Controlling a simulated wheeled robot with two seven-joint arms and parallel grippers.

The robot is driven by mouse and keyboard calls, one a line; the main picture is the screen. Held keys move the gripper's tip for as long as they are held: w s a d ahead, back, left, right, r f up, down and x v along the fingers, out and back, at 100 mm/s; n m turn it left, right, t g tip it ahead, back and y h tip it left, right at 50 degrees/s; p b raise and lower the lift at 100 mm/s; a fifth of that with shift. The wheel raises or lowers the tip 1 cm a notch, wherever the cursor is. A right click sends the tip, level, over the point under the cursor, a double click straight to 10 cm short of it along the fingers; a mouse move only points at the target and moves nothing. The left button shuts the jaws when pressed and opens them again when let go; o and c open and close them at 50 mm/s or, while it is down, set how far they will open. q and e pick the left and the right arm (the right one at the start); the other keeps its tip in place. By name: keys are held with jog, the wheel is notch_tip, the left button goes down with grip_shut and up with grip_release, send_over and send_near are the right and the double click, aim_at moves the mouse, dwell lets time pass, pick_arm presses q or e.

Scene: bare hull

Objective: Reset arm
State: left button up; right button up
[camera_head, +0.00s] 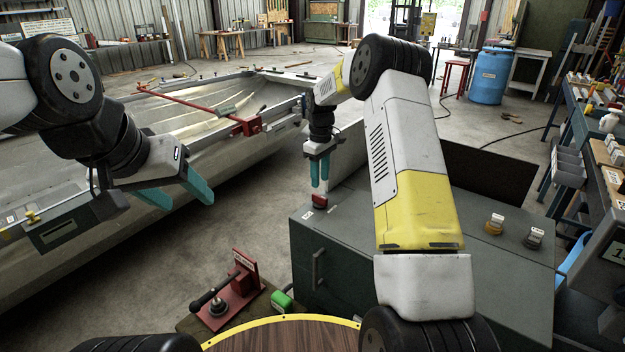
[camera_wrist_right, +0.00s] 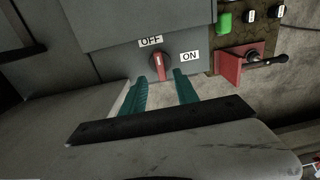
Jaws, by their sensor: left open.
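My left gripper (camera_head: 190,192) is at the left in the head view, its teal fingers spread apart with nothing between them, over the boat hull's near side. My right gripper (camera_head: 320,174) points down over the left end of a grey cabinet (camera_head: 470,220). In the right wrist view its two teal fingers (camera_wrist_right: 160,85) are apart and empty. A red rotary knob (camera_wrist_right: 158,66) sits just beyond the fingertips, between an OFF label (camera_wrist_right: 150,41) and an ON label (camera_wrist_right: 190,57). The knob also shows below the fingers in the head view (camera_head: 319,202). I cannot tell whether they touch it.
The open metal hull (camera_head: 150,215) fills the left, with a red bar (camera_head: 190,105) across it. A red lever device (camera_head: 225,295) and a green block (camera_head: 281,301) are left of the cabinet. A blue barrel (camera_head: 489,75) and workbench (camera_head: 590,130) stand right. Concrete floor is free between.

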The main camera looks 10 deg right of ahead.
jog(key=shift+r, duration=0.45)
jog(key=shift+s+r, duration=0.1)
jog(key=shift+r, duration=0.25)
jog(key=s+r+m+t, duration=0.3)
jog(key=s+r+m, duration=0.1)
jog(key=s+r, duration=1.35)
jog(key=s+r+m+t+y, duration=0.2)
jog(key=s+m+t, duration=0.1)
jog(key=s, duration=1.7)
jog(key=shift+s+r+m, duration=0.15)
jog(key=shift+s+m, duration=0.1)
jog(key=shift+m, duration=0.55)
